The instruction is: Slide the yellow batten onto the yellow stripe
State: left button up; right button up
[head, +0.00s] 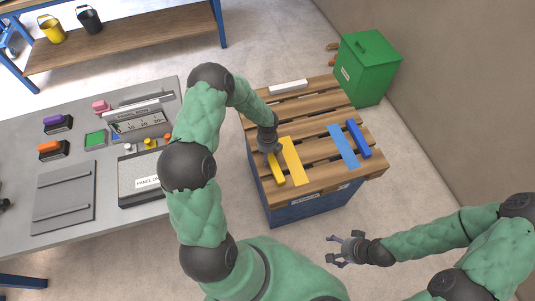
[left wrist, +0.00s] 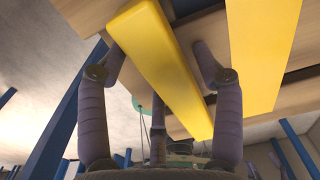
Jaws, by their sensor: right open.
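The yellow batten (head: 277,169) lies on the slatted wooden pallet top, left of the wider yellow stripe (head: 292,160) and apart from it. My left gripper (head: 270,150) is over the batten's far end and hides part of it. In the left wrist view, the batten (left wrist: 160,65) runs between my spread left fingers (left wrist: 160,65), with a gap at the right finger. The yellow stripe (left wrist: 262,50) lies to the right of the batten there. My right gripper (head: 340,248) is open and empty in front of the pallet.
A blue stripe (head: 343,146) and a darker blue batten (head: 358,138) lie on the pallet's right part. A white bar (head: 288,87) lies at its far edge. A green box (head: 367,68) stands behind right. A grey workbench (head: 65,220) with several small items is at left.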

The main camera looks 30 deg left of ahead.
aim_at(287, 153)
pick_arm(q)
jog(key=c, duration=0.8)
jog(key=shift+c, duration=0.2)
jog(key=shift+w+d, duration=0.1)
jog(key=shift+d, duration=0.05)
jog(key=shift+w+d+b, duration=0.15)
jog(key=shift+w+d, duration=1.25)
jog(key=shift+w, duration=0.2)
jog(key=shift+w+d+b, duration=0.15)
jog(key=shift+w+d, duration=1.2)
jog(key=shift+w, duration=0.2)
jog(key=o, duration=1.3)
